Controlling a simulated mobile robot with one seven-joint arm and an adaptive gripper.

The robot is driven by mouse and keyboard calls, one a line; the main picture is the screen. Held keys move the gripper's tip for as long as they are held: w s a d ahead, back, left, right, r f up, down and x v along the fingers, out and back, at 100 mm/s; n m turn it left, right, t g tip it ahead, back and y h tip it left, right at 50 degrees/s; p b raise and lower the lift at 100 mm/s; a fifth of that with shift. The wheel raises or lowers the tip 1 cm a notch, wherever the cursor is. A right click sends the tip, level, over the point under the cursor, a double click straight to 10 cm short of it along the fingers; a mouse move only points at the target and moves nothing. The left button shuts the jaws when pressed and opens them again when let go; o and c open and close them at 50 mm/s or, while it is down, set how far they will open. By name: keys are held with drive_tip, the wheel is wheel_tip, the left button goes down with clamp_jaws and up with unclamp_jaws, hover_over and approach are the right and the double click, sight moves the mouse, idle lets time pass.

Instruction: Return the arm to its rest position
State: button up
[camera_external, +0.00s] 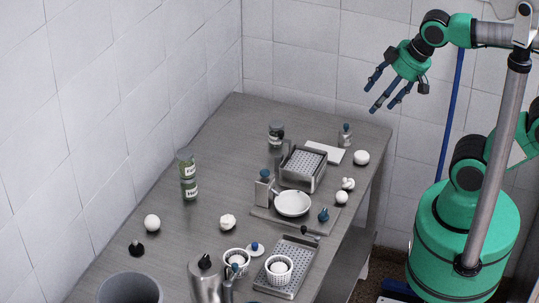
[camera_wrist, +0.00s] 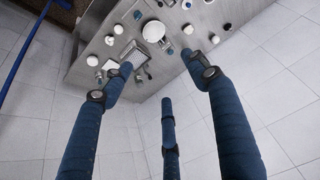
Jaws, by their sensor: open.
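My gripper (camera_external: 388,88) is raised high above the far right end of the table, close to the back wall. Its blue fingers are spread apart and hold nothing. In the wrist view my gripper (camera_wrist: 160,78) shows its long blue fingers open, with the table far beyond them. The arm reaches leftward from my green base at the right, and the gripper touches nothing.
The grey table (camera_external: 150,194) carries perforated baskets (camera_external: 303,167), a white bowl (camera_external: 292,204), stacked jars (camera_external: 188,175), a metal pitcher (camera_external: 206,280) and several white round objects. A grey bin (camera_external: 130,288) stands at the near left. The air around the gripper is clear; tiled walls stand behind.

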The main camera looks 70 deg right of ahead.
wheel_tip(320, 180, down, 9)
drive_tip(key=b, duration=0.8)
drive_tip(key=shift+b, duration=0.3)
